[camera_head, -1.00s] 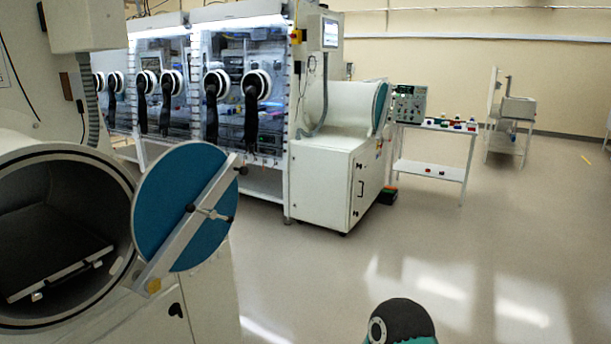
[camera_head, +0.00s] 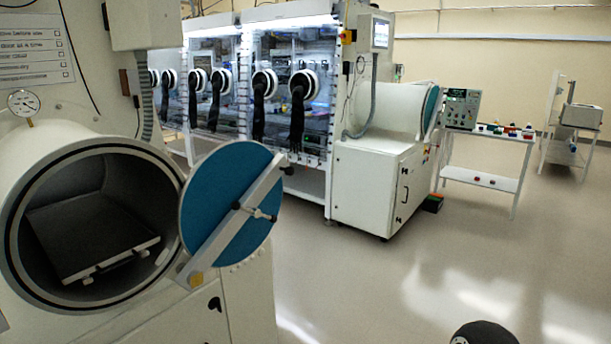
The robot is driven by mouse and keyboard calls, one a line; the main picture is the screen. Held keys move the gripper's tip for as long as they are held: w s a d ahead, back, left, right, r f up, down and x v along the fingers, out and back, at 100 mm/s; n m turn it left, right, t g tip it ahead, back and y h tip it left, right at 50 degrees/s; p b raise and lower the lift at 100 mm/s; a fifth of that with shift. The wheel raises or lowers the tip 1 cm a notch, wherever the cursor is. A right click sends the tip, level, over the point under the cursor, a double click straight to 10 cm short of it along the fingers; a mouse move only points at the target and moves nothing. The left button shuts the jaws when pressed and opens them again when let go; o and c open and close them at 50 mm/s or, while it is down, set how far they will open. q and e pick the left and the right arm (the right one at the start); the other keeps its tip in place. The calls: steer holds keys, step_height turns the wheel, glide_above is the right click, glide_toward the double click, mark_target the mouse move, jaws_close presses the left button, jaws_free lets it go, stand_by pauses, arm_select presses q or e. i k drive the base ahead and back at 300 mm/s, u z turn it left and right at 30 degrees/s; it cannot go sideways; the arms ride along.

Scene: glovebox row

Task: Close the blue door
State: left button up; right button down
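The blue door (camera_head: 217,190) is a round blue disc with a pale diagonal bar (camera_head: 232,229) and a small handle (camera_head: 258,213) across it. It stands swung open at the right side of the round chamber opening (camera_head: 95,222) on the left. The chamber is dark inside and holds a flat sliding tray (camera_head: 88,240). Neither of my grippers shows in the head view. Only a dark rounded part of mine shows at the bottom edge, right of the middle.
A row of lit gloveboxes (camera_head: 293,107) with black gloves stands behind. A white cabinet (camera_head: 375,185) with another round chamber (camera_head: 395,108) is at the centre. A white cart (camera_head: 488,180) with small items stands right of it. The floor (camera_head: 400,290) in front is clear.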

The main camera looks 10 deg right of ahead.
mark_target(246, 171)
steer(key=i, duration=1.6)
steer(key=u, duration=0.05)
